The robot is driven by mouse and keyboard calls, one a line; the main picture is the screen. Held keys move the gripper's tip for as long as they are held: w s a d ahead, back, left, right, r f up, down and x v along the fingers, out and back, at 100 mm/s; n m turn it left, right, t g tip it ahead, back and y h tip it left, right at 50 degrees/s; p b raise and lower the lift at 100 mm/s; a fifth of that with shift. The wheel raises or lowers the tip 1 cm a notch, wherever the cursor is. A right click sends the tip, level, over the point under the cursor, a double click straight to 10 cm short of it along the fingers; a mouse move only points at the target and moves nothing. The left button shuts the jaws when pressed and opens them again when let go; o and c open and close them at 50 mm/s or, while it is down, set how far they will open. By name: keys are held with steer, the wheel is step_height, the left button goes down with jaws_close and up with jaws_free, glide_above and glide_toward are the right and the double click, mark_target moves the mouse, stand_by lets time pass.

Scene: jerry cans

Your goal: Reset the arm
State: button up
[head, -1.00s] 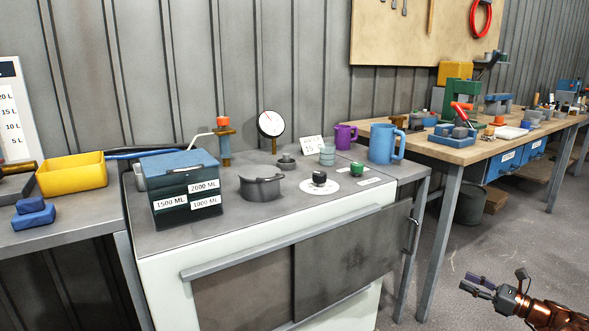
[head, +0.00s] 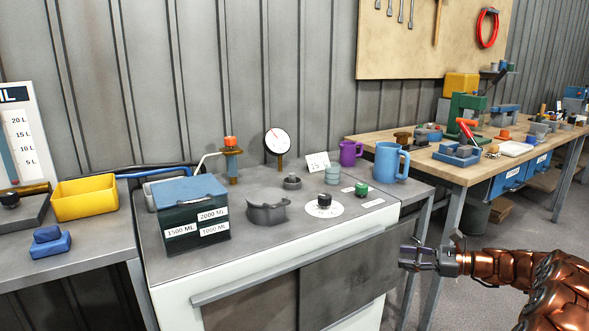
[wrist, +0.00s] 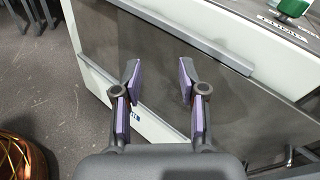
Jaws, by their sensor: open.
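My gripper (head: 408,257) is at the right in the head view, in front of the white cabinet's right side, with my copper-coloured arm reaching in from the right edge. In the wrist view the two purple-padded fingers of my gripper (wrist: 157,82) stand apart with nothing between them. Behind them is the grey sliding door (wrist: 150,50) of the cabinet, which also shows in the head view (head: 345,280). I cannot tell how far the fingertips are from the door.
A yellow tray (head: 85,198) is left. A wooden workbench (head: 430,165) stands right.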

steer(key=s+a+r+n+g+h+p, duration=0.1)
steer(key=s+a+r+n+g+p, duration=0.3)
steer(key=a, duration=0.3)
steer(key=s+a+r+n+g+p, duration=0.1)
steer(key=s+a+r, duration=0.3)
steer(key=a+r, duration=0.25)
steer(key=s+a+r+n+g+h+p, duration=0.2)
steer(key=s+a+r+n+p, duration=0.15)
steer(key=s, duration=0.35)
steer(key=s+a+r+n+g+h+p, duration=0.2)
steer(key=s+a+r+n+p, duration=0.1)
steer(key=s+a, duration=0.3)
steer(key=s+d+r+n+h+p, duration=0.2)
steer(key=s+d+h+p, duration=0.1)
steer(key=s, duration=0.6)
steer(key=s+d+r+n+h+p, duration=0.2)
steer(key=s+d+n+h+p, duration=0.1)
steer(key=s, duration=0.5)
steer(key=s+d+r+n+h+p, duration=0.2)
steer(key=s+p, duration=0.4)
steer(key=s, duration=0.3)
steer(key=shift+s+d+r+n+h, duration=0.15)
steer(key=shift+s+d+n+h, duration=0.2)
steer(key=shift+d+n+h, duration=0.65)
steer(key=shift+d, duration=0.15)
